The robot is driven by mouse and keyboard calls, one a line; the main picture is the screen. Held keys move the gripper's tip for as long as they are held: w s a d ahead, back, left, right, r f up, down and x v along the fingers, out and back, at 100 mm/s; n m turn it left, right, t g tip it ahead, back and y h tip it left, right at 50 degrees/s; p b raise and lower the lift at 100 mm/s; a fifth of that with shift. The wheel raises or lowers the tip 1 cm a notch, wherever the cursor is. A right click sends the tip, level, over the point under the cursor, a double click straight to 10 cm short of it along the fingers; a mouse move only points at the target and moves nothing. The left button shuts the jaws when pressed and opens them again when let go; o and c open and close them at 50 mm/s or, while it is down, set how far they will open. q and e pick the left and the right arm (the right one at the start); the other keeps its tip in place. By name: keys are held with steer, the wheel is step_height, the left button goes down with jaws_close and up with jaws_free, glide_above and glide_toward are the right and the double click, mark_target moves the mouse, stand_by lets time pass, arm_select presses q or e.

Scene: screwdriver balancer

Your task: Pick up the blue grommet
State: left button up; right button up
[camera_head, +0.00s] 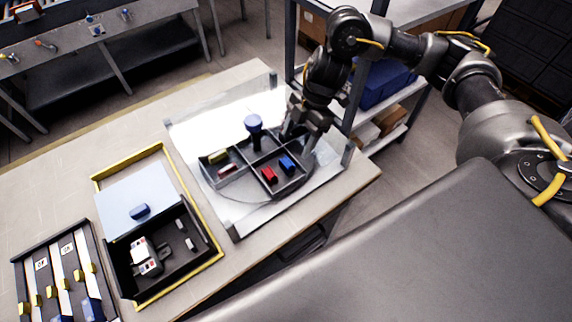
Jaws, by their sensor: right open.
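My right gripper (297,136) is open above the tray's right back side, fingers pointing down. It is just behind the blue piece in the picture and apart from it. I cannot tell its exact height. My left gripper is not in view.
A clear plate (215,127) lies around the tray. A yellow-edged black box (205,268) with a grey panel (150,190) and a dark rack (62,250) stand left. A shelf unit (385,115) is behind.

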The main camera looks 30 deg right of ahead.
mark_target(287, 162)
steer(key=x, duration=0.3)
steer(key=shift+w+a+f, duration=0.15)
steer(key=shift+a+f, duration=0.05)
steer(key=shift+f, duration=0.2)
steer(key=shift+a+f, duration=0.15)
steer(key=shift+f, duration=0.1)
steer(key=shift+p+x, duration=0.3)
steer(key=shift+x, duration=2)
steer(key=c, duration=1.2)
